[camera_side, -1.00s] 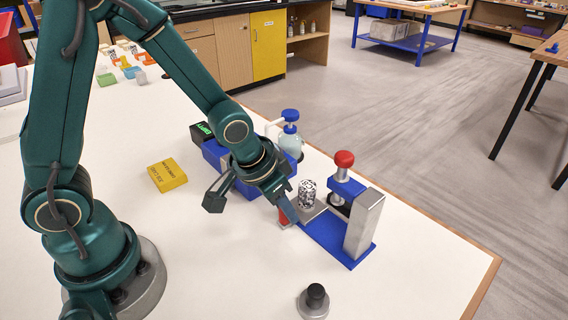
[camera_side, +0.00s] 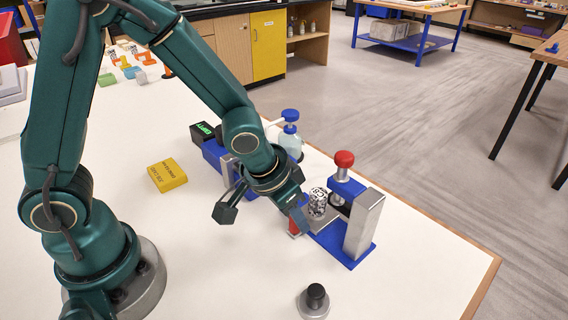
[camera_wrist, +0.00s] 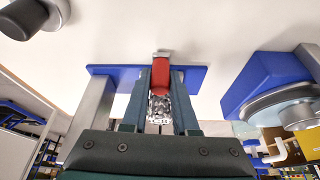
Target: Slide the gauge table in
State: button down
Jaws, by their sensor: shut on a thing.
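The gauge stand has a blue base (camera_side: 354,260), a silver column (camera_side: 364,222) and a red knob (camera_side: 344,159) on top. Its small silver gauge table (camera_side: 319,221) carries an upright black-and-white speckled piece (camera_side: 317,203), close beside the column under the blue arm. My gripper (camera_side: 298,222) is shut on the table's red handle (camera_side: 294,229). In the wrist view, the red handle (camera_wrist: 161,72) sits between my two fingers, with the speckled piece (camera_wrist: 160,108) behind it. My fingers hide part of the table.
A blue device with a green display (camera_side: 203,130) and a pump bottle (camera_side: 289,140) stand behind my gripper. A yellow box (camera_side: 167,175) lies to the left. A black-knobbed metal weight (camera_side: 315,300) stands in front. The white bench between them is clear.

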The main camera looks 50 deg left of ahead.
jog(key=shift+d, duration=2.4)
jog(key=c, duration=0.7)
grip_release()
jog(key=v, duration=0.5)
jog(key=shift+r, duration=0.1)
